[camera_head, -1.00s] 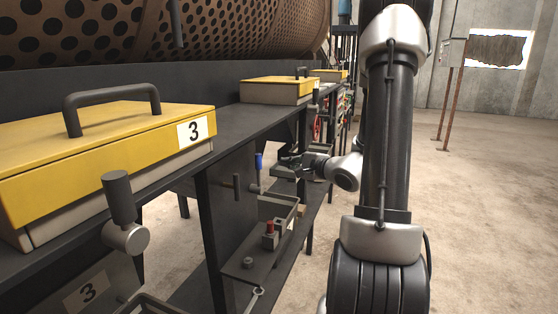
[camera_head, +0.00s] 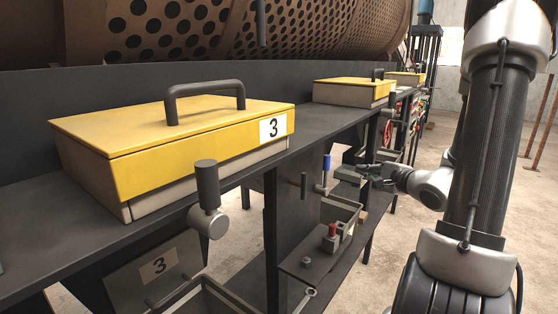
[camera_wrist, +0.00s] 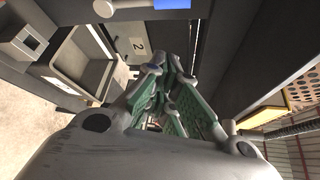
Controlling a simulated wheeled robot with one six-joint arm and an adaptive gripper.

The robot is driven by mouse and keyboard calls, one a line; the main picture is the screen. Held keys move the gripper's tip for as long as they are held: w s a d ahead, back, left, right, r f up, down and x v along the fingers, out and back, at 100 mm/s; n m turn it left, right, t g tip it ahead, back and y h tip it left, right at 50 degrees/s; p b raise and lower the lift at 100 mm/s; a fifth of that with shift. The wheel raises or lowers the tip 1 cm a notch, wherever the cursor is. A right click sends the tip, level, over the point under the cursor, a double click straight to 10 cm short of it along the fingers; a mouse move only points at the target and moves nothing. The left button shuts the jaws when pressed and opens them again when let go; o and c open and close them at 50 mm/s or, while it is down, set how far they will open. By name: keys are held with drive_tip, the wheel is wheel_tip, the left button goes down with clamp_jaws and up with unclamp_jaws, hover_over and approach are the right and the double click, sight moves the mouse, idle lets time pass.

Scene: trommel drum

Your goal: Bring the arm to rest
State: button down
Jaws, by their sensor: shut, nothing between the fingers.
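My arm stands at the right of the head view. Its dark upper link is upright and the forearm reaches away behind it. My gripper (camera_head: 362,172) points left, close to the side of the bench, near a blue-handled lever (camera_head: 326,163). In the wrist view my gripper (camera_wrist: 168,72) shows its green-padded fingers drawn together, with nothing held. Whether the fingers touch the bench or a tray cannot be told.
A bench (camera_head: 325,122) carries yellow-lidded boxes, the nearest marked 3 (camera_head: 170,145). Below are a shelf with a red-topped piece (camera_head: 331,236) and a grey tray (camera_wrist: 75,62). A plate marked 2 (camera_wrist: 139,42) faces the wrist. The perforated drum (camera_head: 190,28) is behind. Concrete floor opens at right.

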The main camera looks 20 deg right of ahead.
drive_tip(key=s+a+f+n+g+y, duration=0.1)
drive_tip(key=s+a+n+g, duration=0.25)
drive_tip(key=s, duration=0.45)
drive_tip(key=s+a+f+n+g+y, duration=0.1)
drive_tip(key=s+a+n+g, duration=0.3)
drive_tip(key=s, duration=0.3)
drive_tip(key=s+a+f+n+g+y, duration=0.1)
drive_tip(key=s+a+f+n+g, duration=0.15)
drive_tip(key=s+g, duration=0.45)
drive_tip(key=s+r+n+t+h, duration=0.3)
drive_tip(key=r+n+h, duration=0.2)
drive_tip(key=r+n, duration=0.5)
wheel_tip(320, 180, up, 3)
drive_tip(key=shift+s+a+r+h, duration=0.1)
drive_tip(key=shift+s+a+h, duration=0.2)
drive_tip(key=shift+h, duration=0.1)
